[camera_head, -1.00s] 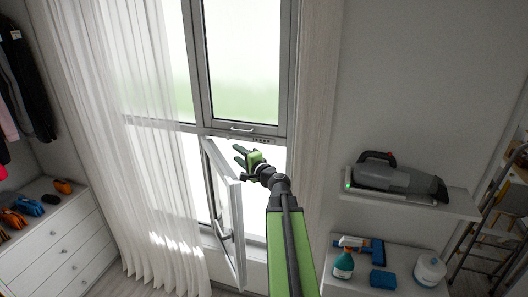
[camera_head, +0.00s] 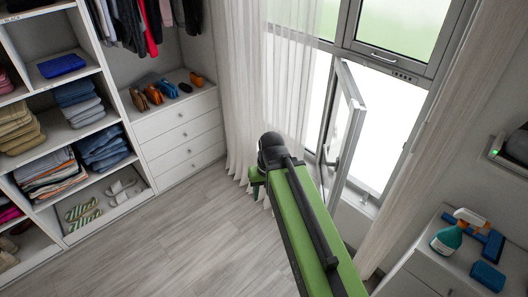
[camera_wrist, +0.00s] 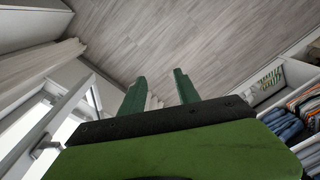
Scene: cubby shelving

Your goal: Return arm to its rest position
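My gripper (camera_wrist: 159,77) shows in the wrist view with its two green fingers apart and nothing between them. Bare grey floor lies past the fingertips. In the head view my green arm reaches up from the bottom edge to a dark joint, and a small green part of my gripper (camera_head: 257,178) shows beside and below it. The rest of my gripper is hidden behind the arm there. The arm stands out over the floor, just left of the open window sash (camera_head: 346,130) in the picture.
Cubby shelving (camera_head: 124,113) with folded clothes stands at the left. A white drawer unit (camera_head: 183,141) stands beside it, with a sheer curtain (camera_head: 245,85) to its right. A low cabinet (camera_head: 428,265) with a spray bottle (camera_head: 449,238) is at the right. The floor (camera_head: 190,225) is clear.

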